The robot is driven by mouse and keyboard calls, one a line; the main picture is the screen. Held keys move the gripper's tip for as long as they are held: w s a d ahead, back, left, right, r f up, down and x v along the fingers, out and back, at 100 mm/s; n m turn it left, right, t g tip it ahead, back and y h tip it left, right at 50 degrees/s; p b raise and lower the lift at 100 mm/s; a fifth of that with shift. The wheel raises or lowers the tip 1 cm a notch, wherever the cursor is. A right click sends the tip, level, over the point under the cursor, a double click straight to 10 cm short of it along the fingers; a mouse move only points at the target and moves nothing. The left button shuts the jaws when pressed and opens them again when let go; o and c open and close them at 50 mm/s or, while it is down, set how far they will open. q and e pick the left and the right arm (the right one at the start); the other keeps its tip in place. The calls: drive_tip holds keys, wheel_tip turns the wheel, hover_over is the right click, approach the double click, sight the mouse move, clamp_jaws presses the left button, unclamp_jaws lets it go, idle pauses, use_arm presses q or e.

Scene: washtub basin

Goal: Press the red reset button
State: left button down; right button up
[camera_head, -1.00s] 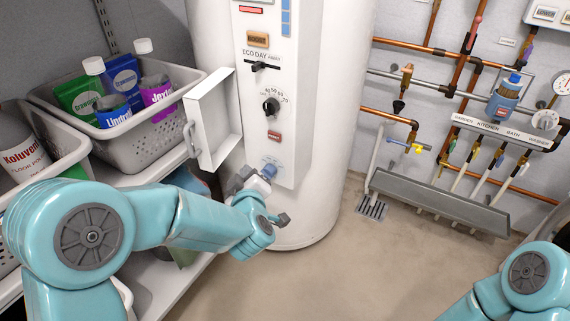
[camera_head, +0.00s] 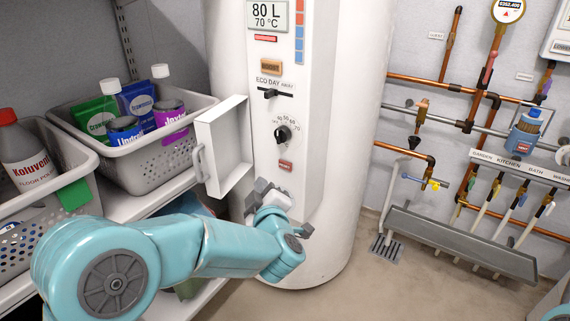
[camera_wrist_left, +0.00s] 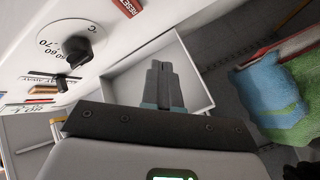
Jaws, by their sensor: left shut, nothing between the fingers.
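In the left wrist view a red "RESET" piece (camera_wrist_left: 128,7) is cut off by the top edge, beside the dial (camera_wrist_left: 78,48). My left gripper (camera_head: 262,188) is shut and empty, a little below and left of the button in the head view. Its closed fingers (camera_wrist_left: 160,75) point up in the left wrist view, apart from the red piece. My right gripper is out of view.
An open white cover (camera_head: 222,148) stands out left of the panel, close to my left gripper. Grey baskets of bottles (camera_head: 150,175) sit on the shelf at left. Copper pipes (camera_head: 450,90) and a grey trough (camera_head: 460,245) are at right. Floor before the heater is clear.

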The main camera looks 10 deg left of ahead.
sight(285, 165)
use_arm(q)
drive_tip(key=w+d+p, duration=0.1)
drive_tip(key=w+d, duration=0.1)
drive_tip(key=w, duration=0.3)
drive_tip(key=shift+w+p, duration=0.35)
drive_tip(key=shift+p, duration=0.05)
drive_tip(key=shift+w+d, duration=0.15)
idle(1.6)
drive_tip(key=shift+w+d, duration=0.1)
drive_tip(key=shift+w, duration=0.15)
drive_tip(key=shift+w+d, duration=0.1)
drive_tip(key=shift+w, duration=0.25)
idle(0.7)
drive_tip(key=shift+s, duration=0.1)
drive_tip(key=shift+s+a, duration=0.25)
drive_tip(key=shift+s, duration=0.4)
